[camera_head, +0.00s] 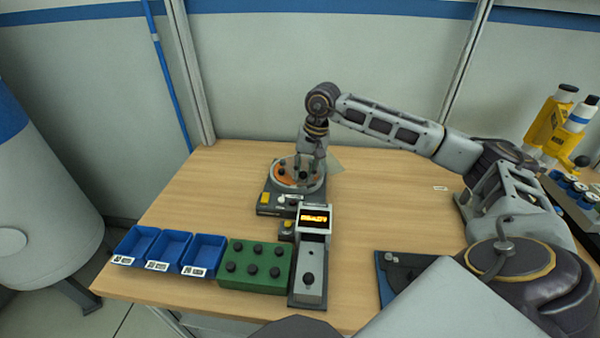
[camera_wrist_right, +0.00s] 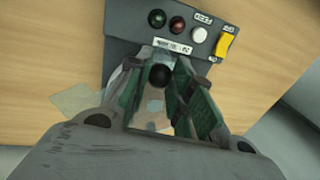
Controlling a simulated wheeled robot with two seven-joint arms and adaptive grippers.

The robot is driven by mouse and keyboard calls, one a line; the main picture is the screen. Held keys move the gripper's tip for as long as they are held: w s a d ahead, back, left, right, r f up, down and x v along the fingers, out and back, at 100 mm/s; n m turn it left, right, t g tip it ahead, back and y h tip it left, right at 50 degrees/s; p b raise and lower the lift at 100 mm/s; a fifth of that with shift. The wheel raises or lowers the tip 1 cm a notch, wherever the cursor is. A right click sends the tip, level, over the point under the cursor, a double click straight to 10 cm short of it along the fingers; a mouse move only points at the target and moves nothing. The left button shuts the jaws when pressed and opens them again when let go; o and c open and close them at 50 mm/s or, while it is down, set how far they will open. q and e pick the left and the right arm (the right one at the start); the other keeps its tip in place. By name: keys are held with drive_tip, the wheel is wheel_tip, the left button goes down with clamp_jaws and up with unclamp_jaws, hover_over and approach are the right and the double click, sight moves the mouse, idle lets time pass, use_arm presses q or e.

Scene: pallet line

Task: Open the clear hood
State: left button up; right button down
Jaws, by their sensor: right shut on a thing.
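The round machine (camera_head: 265,208) with a dark base and an orange disc (camera_head: 285,173) stands towards the back of the table. Its clear hood is hard to make out, and I cannot tell whether it is raised. My right gripper (camera_head: 311,166) points down over the round part. In the right wrist view, my right gripper (camera_wrist_right: 160,88) is shut on a black knob (camera_wrist_right: 160,76), which sits between its fingers. A yellow switch (camera_wrist_right: 227,47), a red button (camera_wrist_right: 177,26) and a dark green button (camera_wrist_right: 156,18) are on the panel beyond. My left gripper is out of view.
A green block with black knobs (camera_head: 255,284) and several blue bins (camera_head: 171,250) are front left. Table left of the machine is clear.

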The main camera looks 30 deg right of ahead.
sight(333, 173)
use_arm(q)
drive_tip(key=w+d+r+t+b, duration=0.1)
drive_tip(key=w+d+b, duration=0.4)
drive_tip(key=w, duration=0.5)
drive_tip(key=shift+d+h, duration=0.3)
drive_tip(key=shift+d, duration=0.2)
use_arm(e)
drive_tip(key=shift+s+d+n+g+y, duration=0.3)
drive_tip(key=shift+s+d+n+g, duration=0.1)
drive_tip(key=shift+s+d+n, duration=2.35)
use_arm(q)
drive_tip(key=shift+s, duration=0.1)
use_arm(e)
drive_tip(key=shift+s+d+m, duration=0.15)
drive_tip(key=shift+d+m, duration=0.1)
drive_tip(key=shift+d, duration=0.05)
drive_tip(key=c, duration=1.2)
unclamp_jaws()
drive_tip(key=shift+c, duration=0.2)
drive_tip(key=shift+r, duration=0.15)
wheel_tip(333, 173, up, 12)
drive_tip(key=d, duration=0.2)
drive_tip(key=shift+s+f, duration=0.2)
drive_tip(key=shift+s, duration=0.1)
drive_tip(key=shift+d, duration=0.1)
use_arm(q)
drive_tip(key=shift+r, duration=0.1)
